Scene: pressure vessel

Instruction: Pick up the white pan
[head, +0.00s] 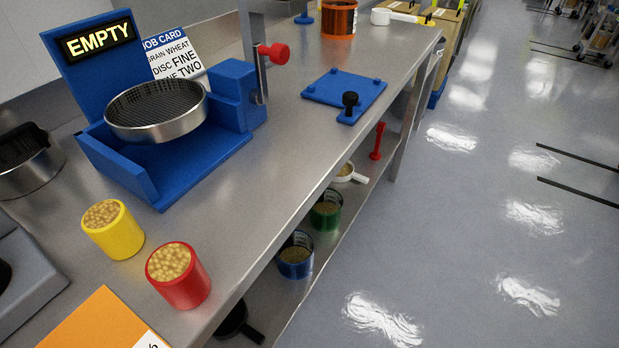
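A white pan-like item with a short handle (398,16) lies at the far end of the steel bench, near its right edge. A second white pan-like item (358,178) sits on the lower shelf under the bench, with its handle pointing right and some tan contents in it. The pictures do not show which of the two is the task's white pan. My gripper is not in view.
The steel bench (290,135) carries a blue stand (190,165) with a sieve, a yellow cup (117,238), a red cup (186,285) and a blue plate with a black knob. An amber container (339,18) stands beside the far pan.

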